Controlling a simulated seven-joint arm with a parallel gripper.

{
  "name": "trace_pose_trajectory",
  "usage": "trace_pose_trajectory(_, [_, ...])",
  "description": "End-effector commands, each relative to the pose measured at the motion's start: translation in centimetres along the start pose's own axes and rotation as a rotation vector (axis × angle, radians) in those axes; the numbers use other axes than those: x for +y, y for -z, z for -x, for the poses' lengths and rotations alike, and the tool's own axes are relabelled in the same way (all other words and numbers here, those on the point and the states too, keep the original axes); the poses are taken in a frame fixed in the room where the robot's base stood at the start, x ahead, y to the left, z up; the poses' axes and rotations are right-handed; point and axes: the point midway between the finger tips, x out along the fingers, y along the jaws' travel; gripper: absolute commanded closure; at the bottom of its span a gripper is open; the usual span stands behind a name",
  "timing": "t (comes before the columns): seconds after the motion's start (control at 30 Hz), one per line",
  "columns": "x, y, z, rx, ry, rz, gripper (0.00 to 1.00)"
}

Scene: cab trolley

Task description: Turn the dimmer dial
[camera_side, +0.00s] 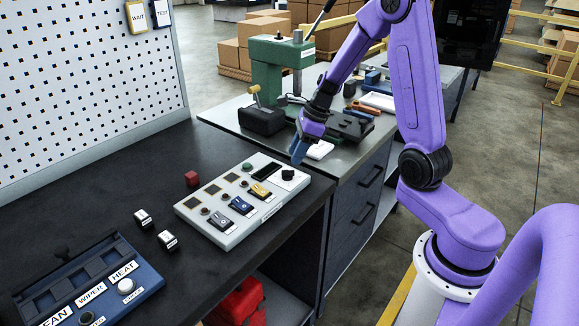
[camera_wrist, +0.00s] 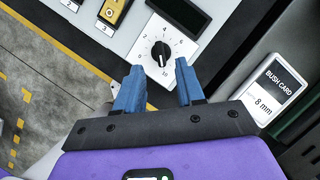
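The dimmer dial (camera_side: 288,174) is a black knob at the far right end of a light grey control panel (camera_side: 268,211) on the dark bench. My gripper (camera_side: 298,153) hovers close to the dial in the side view. In the wrist view my gripper (camera_wrist: 158,68) is open and empty, its blue fingers pointing at the dial from below in the picture. I see no contact with the knob.
The panel also carries a dark display (camera_wrist: 180,12) and yellow and blue switches. A bush card (camera_wrist: 272,90) lies right of the dial in the wrist view. A green press (camera_side: 267,65) stands behind.

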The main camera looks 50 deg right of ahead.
Motion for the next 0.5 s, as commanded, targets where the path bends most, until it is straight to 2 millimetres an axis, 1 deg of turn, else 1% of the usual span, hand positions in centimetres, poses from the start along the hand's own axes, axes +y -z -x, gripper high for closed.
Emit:
trace_pose_trajectory(0.03, [0.1,0.0,-0.9,0.000,-0.005,0.000,0.62])
trace_pose_trajectory(0.2, [0.1,0.0,-3.3,0.001,-0.004,0.000,0.62])
trace_pose_trajectory(0.33, [0.0,-0.1,-4.6,-0.001,-0.002,0.000,0.62])
trace_pose_trajectory(0.5, [0.0,0.0,-5.4,-0.001,0.000,0.002,0.62])
